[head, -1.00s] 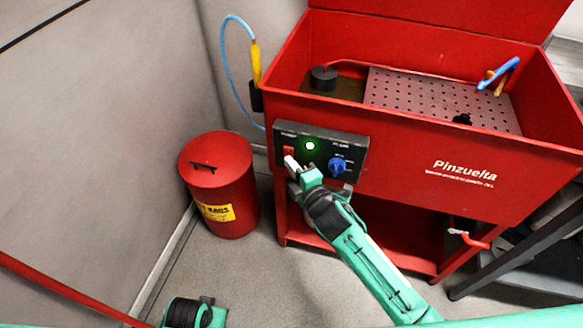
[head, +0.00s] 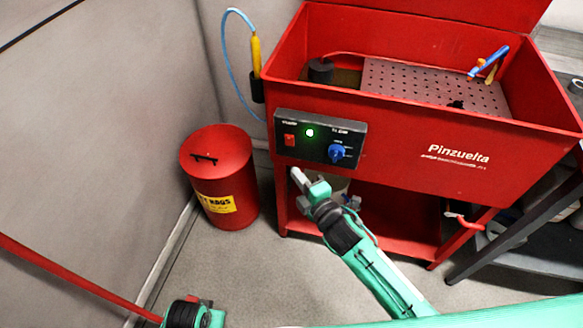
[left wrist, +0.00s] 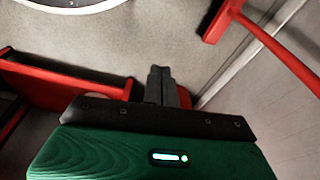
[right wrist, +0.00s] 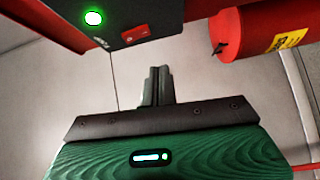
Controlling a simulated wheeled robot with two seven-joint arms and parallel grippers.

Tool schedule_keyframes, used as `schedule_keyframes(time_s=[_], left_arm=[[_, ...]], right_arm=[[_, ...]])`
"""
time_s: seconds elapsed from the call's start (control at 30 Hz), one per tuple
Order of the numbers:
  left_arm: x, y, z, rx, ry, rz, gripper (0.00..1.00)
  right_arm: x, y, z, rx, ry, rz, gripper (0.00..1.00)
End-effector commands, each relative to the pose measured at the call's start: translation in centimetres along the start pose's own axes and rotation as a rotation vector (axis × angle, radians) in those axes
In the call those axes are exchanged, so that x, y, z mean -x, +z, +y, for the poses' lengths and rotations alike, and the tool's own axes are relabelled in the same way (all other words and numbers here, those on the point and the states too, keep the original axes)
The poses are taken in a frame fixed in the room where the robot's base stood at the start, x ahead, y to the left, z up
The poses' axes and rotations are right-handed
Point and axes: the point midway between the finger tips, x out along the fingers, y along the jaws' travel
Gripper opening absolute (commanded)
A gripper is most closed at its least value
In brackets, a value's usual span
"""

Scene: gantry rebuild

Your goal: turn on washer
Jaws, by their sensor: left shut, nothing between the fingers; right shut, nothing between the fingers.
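The red washer (head: 400,165) is an open-topped basin on legs. On its front is a dark control panel (head: 315,151) with a red switch (head: 290,140), a lit green light (head: 310,133) and a blue knob (head: 336,152). In the right wrist view the red switch (right wrist: 136,33) and glowing light (right wrist: 94,18) show at the top. My right gripper (head: 296,174) is shut and empty, just below the panel and apart from it. My left gripper (left wrist: 161,72) is shut and empty over the floor, away from the washer; its fingers are not clear in the head view.
A red rag bin (head: 219,178) stands on the floor left of the washer. A blue hose with a yellow nozzle (head: 256,58) hangs at the washer's left side. A dark-framed table (head: 520,240) stands at the right.

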Motion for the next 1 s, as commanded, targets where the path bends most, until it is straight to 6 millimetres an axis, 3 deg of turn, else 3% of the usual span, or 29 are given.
schedule_keyframes(time_s=[0.2, 0.4, 1.0], left_arm=[[0.5, -0.9, 0.1, 0.002, 0.003, 0.019, 0.0], [0.8, -0.6, 0.3, 0.003, 0.005, 0.017, 0.0], [0.7, -0.1, 0.1, 0.0, 0.002, 0.007, 0.0]], right_arm=[[3.5, 0.0, -0.6, -0.001, -0.003, 0.0, 0.0], [5.2, 0.0, -0.8, 0.0, 0.0, 0.001, 0.0], [5.5, 0.0, -0.8, 0.0, 0.0, 0.001, 0.0]])
